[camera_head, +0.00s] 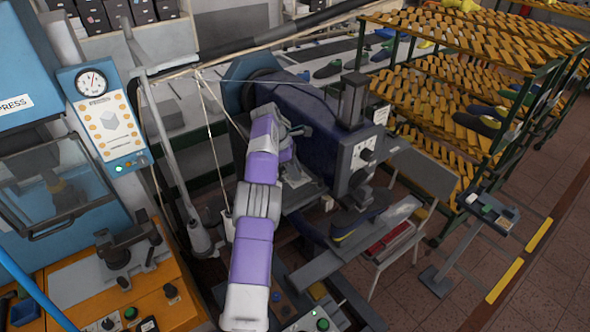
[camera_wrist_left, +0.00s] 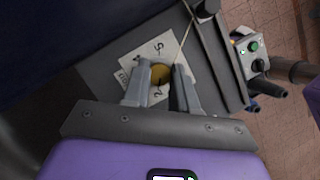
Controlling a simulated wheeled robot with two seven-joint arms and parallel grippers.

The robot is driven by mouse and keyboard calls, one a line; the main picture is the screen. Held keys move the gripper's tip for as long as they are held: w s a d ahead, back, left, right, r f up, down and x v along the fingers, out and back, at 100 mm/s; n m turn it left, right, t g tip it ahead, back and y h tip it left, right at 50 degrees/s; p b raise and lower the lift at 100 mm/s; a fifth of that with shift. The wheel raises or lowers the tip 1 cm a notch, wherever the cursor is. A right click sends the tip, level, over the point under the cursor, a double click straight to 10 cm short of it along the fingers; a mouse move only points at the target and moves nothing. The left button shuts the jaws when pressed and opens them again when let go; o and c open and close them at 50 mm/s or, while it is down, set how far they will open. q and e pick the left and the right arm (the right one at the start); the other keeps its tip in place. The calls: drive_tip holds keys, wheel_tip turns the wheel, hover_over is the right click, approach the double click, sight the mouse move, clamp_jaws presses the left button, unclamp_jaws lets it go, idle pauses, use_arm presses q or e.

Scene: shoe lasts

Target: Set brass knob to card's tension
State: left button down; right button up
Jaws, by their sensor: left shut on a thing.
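The brass knob (camera_wrist_left: 160,73) shows in the left wrist view, in the middle of a white dial plate (camera_wrist_left: 158,47) with dark numbers, a 5 and a 2 among them. My left gripper (camera_wrist_left: 162,68) has one finger on each side of the knob and is shut on it. The fingers cover part of the plate, and I cannot read the knob's setting. In the head view my left gripper (camera_head: 298,131) is at the side of the dark blue machine (camera_head: 315,110), and the knob is hidden there. A small white card (camera_head: 381,115) is on the machine; its writing is too small to read. My right gripper is not in view.
A blue press (camera_head: 25,60) with a gauge panel (camera_head: 105,125) and an orange bench (camera_head: 165,300) stand at the left. Orange racks (camera_head: 450,100) with shoes stand at the right. Tiled floor is clear at the lower right.

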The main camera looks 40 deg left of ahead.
use_arm(q)
drive_tip(key=shift+a, duration=0.1)
idle(0.3)
drive_tip(key=c, duration=0.9)
unclamp_jaws()
